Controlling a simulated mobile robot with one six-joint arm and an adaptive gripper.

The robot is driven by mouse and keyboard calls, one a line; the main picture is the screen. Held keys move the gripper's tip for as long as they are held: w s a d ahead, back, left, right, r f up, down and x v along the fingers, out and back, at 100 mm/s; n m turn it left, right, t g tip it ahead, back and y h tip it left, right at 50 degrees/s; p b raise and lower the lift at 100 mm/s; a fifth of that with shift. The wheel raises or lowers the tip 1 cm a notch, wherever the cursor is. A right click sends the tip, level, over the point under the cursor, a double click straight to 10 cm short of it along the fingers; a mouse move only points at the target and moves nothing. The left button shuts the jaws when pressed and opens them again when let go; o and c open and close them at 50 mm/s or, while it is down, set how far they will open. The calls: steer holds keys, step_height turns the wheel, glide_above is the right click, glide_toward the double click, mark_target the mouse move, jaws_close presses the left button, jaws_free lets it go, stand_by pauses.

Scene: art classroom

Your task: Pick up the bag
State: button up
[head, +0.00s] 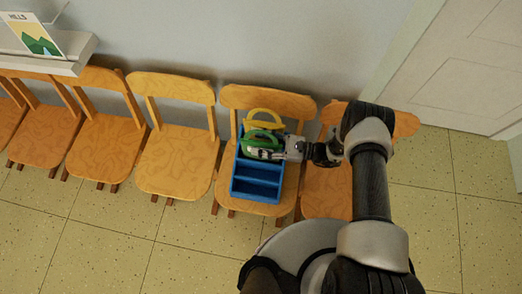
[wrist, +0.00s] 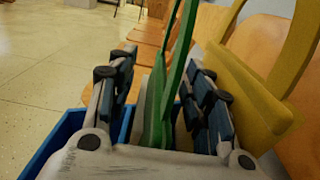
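A green bag (head: 250,138) with a looped handle stands in the blue divided bin, near its back end. A yellow bag (head: 262,112) with a similar handle stands just behind it. My gripper (head: 268,153) reaches in from the right at the green bag. In the wrist view, my gripper (wrist: 160,90) has one finger on each side of the green bag (wrist: 154,110). A gap shows beside the bag, so the fingers look open around it. The yellow bag (wrist: 252,100) is close outside the right finger. The lower parts of both bags are hidden.
The blue bin (head: 257,196) sits on a wooden chair (head: 283,206), its front compartments empty. More wooden chairs stand in a row, one (head: 172,160) on the left. A wall is behind, with a shelf (head: 78,52) at upper left. A white door (head: 455,65) is at right. The floor in front is clear.

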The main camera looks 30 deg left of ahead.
jaws_close()
stand_by(0.4)
